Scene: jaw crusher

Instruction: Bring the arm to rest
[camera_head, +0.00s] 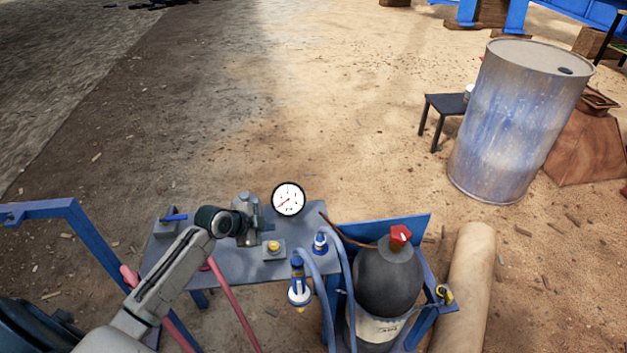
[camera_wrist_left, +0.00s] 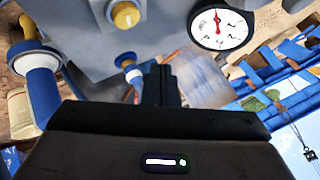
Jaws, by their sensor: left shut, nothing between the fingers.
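My left arm (camera_head: 165,280) comes in from the lower left and reaches over the grey bench. My left gripper (camera_head: 248,224) is beside a metal fitting on the bench, left of the gauge; it is small and dark there. In the left wrist view my left gripper (camera_wrist_left: 161,84) has its dark fingers together, shut with nothing between them. The white-faced pressure gauge (camera_head: 288,199) stands at the bench's back edge; it also shows in the left wrist view (camera_wrist_left: 222,28). My right gripper is not in view.
The grey bench (camera_head: 225,268) carries a yellow knob (camera_head: 273,246), a blue lever (camera_head: 176,217) and blue-white fittings (camera_head: 299,290). A dark tank (camera_head: 388,285) with a red knob stands to the right. A drum (camera_head: 515,125) stands farther back. The ground behind the bench is open.

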